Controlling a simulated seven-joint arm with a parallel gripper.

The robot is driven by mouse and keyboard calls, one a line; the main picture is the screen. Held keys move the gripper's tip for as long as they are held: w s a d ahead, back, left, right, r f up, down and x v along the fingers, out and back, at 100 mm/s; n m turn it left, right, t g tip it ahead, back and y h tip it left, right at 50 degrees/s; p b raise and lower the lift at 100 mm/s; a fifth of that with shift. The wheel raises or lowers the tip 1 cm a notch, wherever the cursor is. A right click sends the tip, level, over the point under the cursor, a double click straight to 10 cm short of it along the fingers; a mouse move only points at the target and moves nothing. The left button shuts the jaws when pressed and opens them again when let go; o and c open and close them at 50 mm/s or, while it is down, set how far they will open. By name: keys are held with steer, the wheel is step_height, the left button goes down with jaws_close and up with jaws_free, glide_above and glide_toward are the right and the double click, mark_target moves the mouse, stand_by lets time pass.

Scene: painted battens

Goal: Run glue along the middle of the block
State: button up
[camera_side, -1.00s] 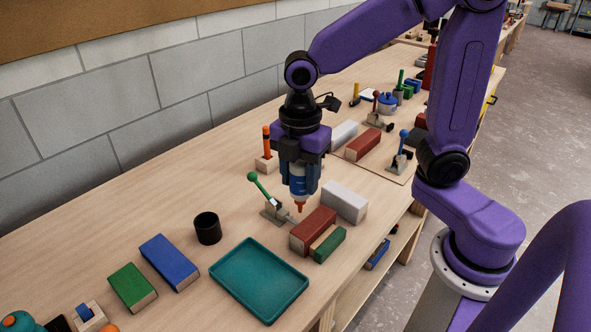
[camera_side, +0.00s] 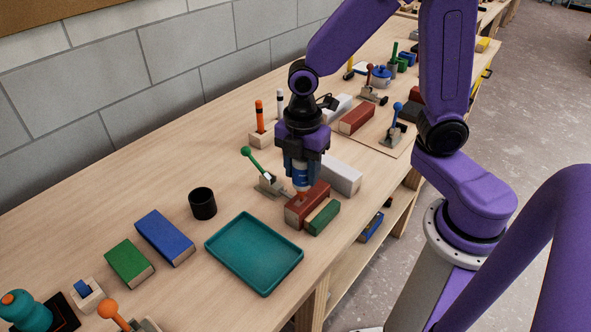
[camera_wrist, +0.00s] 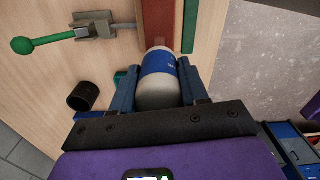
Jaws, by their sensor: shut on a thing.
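My gripper (camera_side: 302,178) is shut on a glue bottle, white with a blue label, held nozzle down. The bottle (camera_wrist: 161,80) fills the space between both fingers in the wrist view. Its orange-red nozzle (camera_side: 302,196) is at the top of a red-brown block (camera_side: 294,214), near the block's left part. I cannot tell whether the tip touches, and no glue line is clear. The block (camera_wrist: 157,20) runs away ahead of the bottle in the wrist view. A green block (camera_side: 324,217) lies along its front side.
A clamp with a green handle (camera_side: 257,164) stands close behind the block. A white block (camera_side: 340,178) lies to the right. A teal tray (camera_side: 244,278), black cup (camera_side: 203,204), and blue block (camera_side: 163,238) are to the left. The table's front edge is near.

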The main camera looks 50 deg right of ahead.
steer(key=shift+d, duration=3.65)
steer(key=shift+a, duration=5.05)
step_height(320, 180, up, 8)
